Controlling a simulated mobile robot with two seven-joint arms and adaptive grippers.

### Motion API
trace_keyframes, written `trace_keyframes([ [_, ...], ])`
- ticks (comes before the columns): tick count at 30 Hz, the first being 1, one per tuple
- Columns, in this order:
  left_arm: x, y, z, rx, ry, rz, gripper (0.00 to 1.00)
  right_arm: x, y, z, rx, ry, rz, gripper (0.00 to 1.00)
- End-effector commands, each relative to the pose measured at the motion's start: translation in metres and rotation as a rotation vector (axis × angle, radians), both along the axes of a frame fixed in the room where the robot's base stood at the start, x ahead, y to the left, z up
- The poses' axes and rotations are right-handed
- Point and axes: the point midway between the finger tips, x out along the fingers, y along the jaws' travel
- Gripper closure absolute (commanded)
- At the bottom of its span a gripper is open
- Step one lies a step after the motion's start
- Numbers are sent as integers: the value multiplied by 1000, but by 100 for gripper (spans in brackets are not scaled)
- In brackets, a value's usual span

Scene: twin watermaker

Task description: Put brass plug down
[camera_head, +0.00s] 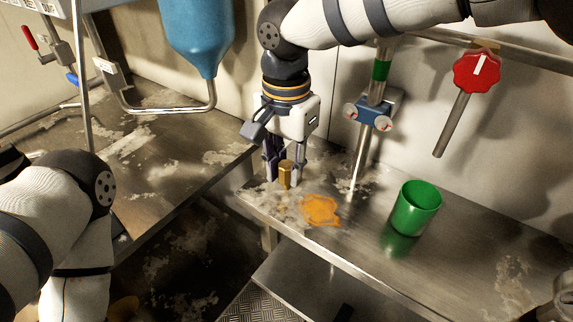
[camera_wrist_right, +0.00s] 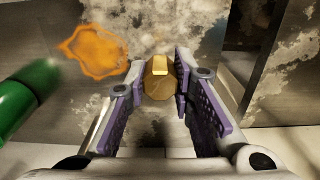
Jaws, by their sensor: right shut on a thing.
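The brass plug (camera_head: 286,173) is a small gold-coloured piece at the left end of the right-hand steel bench. My right gripper (camera_head: 283,178) points down there and is shut on the plug. In the right wrist view the plug (camera_wrist_right: 160,83) sits between the fingertips of my right gripper (camera_wrist_right: 161,84), with its narrower raised part showing. The plug is low, at or just above the bench top; I cannot tell whether it touches. My left arm shows at the lower left, but its gripper is not in view.
An orange stain (camera_head: 320,210) lies close to the plug on the bench (camera_head: 440,262). A green cup (camera_head: 416,208) stands farther right. A pipe with a blue clamp (camera_head: 368,115) rises behind. A gap separates this bench from the left bench (camera_head: 165,170).

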Motion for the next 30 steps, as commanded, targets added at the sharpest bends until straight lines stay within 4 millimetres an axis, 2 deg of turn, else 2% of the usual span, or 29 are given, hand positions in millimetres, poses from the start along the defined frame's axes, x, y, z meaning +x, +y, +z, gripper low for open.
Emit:
trace_keyframes([
  [2, 0, 0, 0, 0, 1, 0, 50, 0, 0, -3, 0, 1, 0, 100],
  [3, 0, 0, 0, 0, 1, 0, 50, 0, 0, -3, 0, 1, 0, 73],
  [5, 0, 0, 0, 0, 1, 0, 50, 0, 0, -3, -1, 1, 0, 59],
  [6, 0, 0, 0, 0, 1, 0, 50, 0, 0, -3, -1, 1, 0, 57],
  [14, 0, 0, 0, 0, 0, 0, 50, 0, 0, -2, -1, 1, 0, 57],
  [16, 0, 0, 0, 0, -1, 0, 50, 0, 0, 4, 2, -1, -1, 57],
  [20, 1, 0, 1, 0, -3, 0, 50, 1, 0, 34, 5, -4, -2, 57],
  [24, 2, 0, 2, 0, -5, 0, 50, 1, 0, 74, 4, -3, -3, 57],
  [30, 2, 0, 2, 0, -7, 0, 50, 0, 0, 112, 2, 0, -1, 57],
])
